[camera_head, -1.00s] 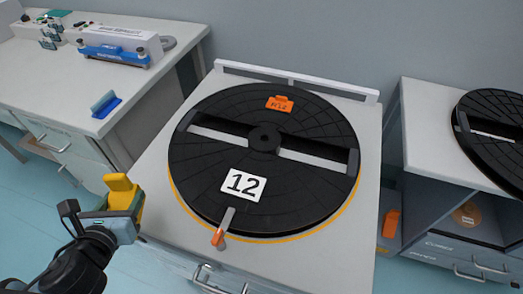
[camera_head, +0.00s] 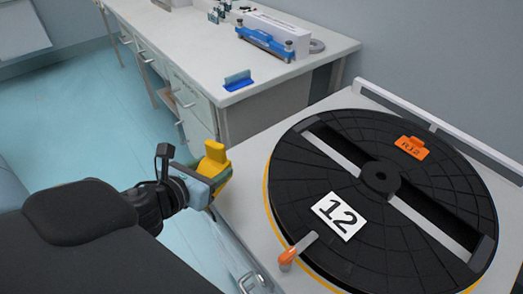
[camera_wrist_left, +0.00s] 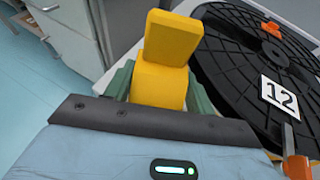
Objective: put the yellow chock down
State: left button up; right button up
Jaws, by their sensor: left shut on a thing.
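The yellow chock (camera_head: 214,158) is held in my left gripper (camera_head: 215,178), at the left edge of the turntable station. In the left wrist view the chock (camera_wrist_left: 165,62) stands up between the two green fingers, which are shut on it. The chock is beside the black turntable (camera_head: 440,190), apart from it. Whether the chock touches the station top (camera_head: 243,172) is hard to tell. My right gripper is not in view.
The turntable carries a white "12" card (camera_head: 339,215), an orange tag (camera_head: 411,147) and an orange-tipped lever (camera_head: 288,257) at its front rim. A white bench (camera_head: 190,40) with a blue-based device (camera_head: 265,42) and a small blue block (camera_head: 238,80) stands behind. Open floor (camera_head: 75,110) lies left.

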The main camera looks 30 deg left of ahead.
pick_arm(q)
jog(key=w, duration=0.4)
jog(key=w+f, duration=0.1)
jog(key=w, duration=0.4)
jog(key=w+b, duration=0.1)
jog(key=w, duration=0.4)
jog(key=shift+w+d+f, duration=0.15)
jog(key=shift+w+d, duration=0.1)
jog(key=shift+s+f+b, duration=0.1)
jog(key=shift+f+b, duration=0.4)
jog(key=shift+f, duration=1.25)
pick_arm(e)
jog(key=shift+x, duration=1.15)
pick_arm(q)
jog(key=shift+f, duration=0.15)
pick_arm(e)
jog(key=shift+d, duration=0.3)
pick_arm(q)
jog(key=o, duration=1.2)
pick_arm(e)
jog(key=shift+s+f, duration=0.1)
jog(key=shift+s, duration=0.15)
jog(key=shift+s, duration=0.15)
